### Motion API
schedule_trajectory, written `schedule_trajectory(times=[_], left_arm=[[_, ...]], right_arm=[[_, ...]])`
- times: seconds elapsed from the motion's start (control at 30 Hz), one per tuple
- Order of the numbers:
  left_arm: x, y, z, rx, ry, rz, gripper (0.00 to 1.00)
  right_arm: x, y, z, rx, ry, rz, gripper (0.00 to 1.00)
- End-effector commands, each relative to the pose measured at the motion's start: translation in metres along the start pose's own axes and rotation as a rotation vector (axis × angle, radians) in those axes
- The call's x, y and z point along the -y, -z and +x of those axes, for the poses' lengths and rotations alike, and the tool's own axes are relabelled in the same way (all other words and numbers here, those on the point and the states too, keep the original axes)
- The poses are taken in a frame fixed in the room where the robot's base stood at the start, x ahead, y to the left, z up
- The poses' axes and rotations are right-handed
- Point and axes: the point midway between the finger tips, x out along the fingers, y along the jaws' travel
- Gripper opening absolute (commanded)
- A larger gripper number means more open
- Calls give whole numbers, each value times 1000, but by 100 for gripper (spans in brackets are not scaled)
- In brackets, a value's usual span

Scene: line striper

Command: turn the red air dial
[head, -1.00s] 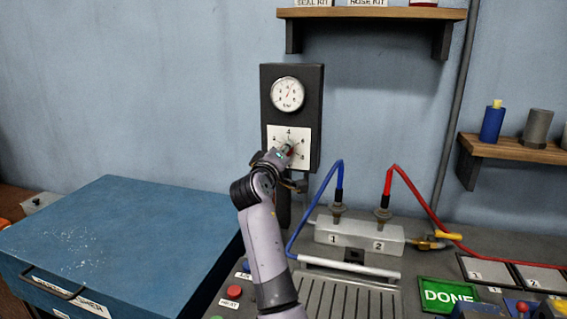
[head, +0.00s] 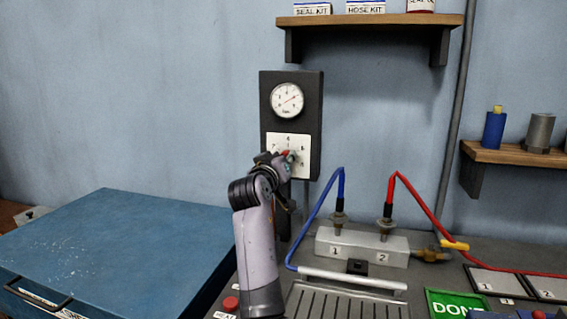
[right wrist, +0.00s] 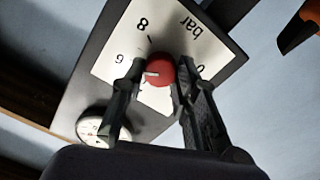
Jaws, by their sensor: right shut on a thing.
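The red air dial (right wrist: 160,70) is a round red knob on a white number plate (right wrist: 110,60) marked "bar". In the right wrist view a pale pointer mark shows on the knob. My right gripper (right wrist: 158,78) is shut on the dial, with one finger on each side of it. In the head view my right gripper (head: 286,160) covers most of the dial, and only a bit of red shows. The plate (head: 301,142) is on a dark wall panel (head: 313,105). A round gauge (head: 287,101) is above it. My left gripper is not in view.
A blue chest (head: 110,245) stands at the lower left. A grey block (head: 360,247) with a blue hose (head: 318,215) and a red hose (head: 418,203) is right of my arm. A wooden shelf (head: 370,20) is above. The wall around the panel is bare.

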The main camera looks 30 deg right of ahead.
Motion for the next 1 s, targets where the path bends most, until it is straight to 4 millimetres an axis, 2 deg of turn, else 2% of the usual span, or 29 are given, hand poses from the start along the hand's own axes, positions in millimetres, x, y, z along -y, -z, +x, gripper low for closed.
schedule_trajectory(times=[0.03, 0.4, 0.43, 0.7, 1.0], left_arm=[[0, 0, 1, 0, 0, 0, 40], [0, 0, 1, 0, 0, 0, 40], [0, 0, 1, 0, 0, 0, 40], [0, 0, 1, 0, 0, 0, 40], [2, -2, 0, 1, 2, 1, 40]], right_arm=[[3, -6, 0, 13, 5, 1, 0], [3, -6, 0, 14, 5, 3, 0], [3, -6, 0, 14, 5, 3, 29], [2, -3, 0, 7, 3, 4, 47], [1, -2, 0, 4, 1, 5, 48]])
